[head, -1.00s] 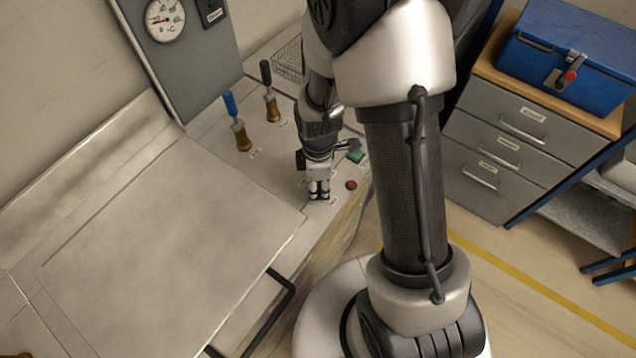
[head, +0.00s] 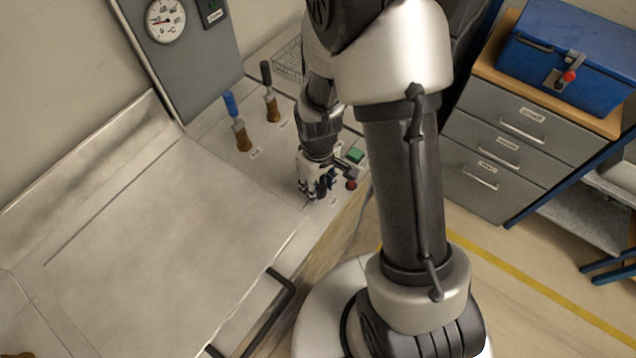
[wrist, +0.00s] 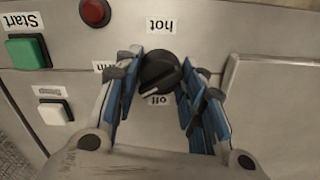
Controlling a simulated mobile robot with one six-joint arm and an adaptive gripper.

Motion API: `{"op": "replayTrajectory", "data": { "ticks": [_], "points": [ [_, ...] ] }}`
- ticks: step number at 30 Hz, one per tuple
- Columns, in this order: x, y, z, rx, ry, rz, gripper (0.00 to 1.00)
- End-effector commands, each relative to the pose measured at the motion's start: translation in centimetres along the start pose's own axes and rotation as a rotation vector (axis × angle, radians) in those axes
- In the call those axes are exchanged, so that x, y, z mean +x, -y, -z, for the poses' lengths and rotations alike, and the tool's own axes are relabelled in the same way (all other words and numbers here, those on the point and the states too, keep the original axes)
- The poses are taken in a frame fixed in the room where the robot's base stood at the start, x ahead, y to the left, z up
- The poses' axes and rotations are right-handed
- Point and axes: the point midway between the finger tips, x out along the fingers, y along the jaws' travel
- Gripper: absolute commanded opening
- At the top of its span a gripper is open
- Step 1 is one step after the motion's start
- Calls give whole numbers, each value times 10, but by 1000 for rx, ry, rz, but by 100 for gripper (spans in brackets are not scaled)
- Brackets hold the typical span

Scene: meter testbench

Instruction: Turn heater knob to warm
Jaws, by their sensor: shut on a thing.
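The heater knob (wrist: 160,72) is a round black dial in the wrist view. The label "hot" lies above it, "off" below it, and a partly covered label ending the word "warm" to its left; all read upside down. A pale mark shows on the knob's lower part, but its exact direction is hard to tell. My gripper (wrist: 168,66) has its blue-padded fingers on the left and right sides of the knob, shut on it. In the head view my gripper (head: 317,190) is down at the bench panel and hides the knob.
Blue (head: 231,104) and black-handled (head: 266,74) levers stand behind. A gauge (head: 165,20) is on the upright panel.

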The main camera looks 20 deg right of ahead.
Motion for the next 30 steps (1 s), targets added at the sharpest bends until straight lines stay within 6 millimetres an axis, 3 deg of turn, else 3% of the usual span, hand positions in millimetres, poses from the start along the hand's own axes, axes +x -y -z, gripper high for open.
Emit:
{"op": "replayTrajectory", "data": {
  "ticks": [15, 30],
  "points": [
    [0, 0, 0, 427, -1, 0, 13],
    [0, 0, 0, 581, -1, 0, 13]
  ]
}}
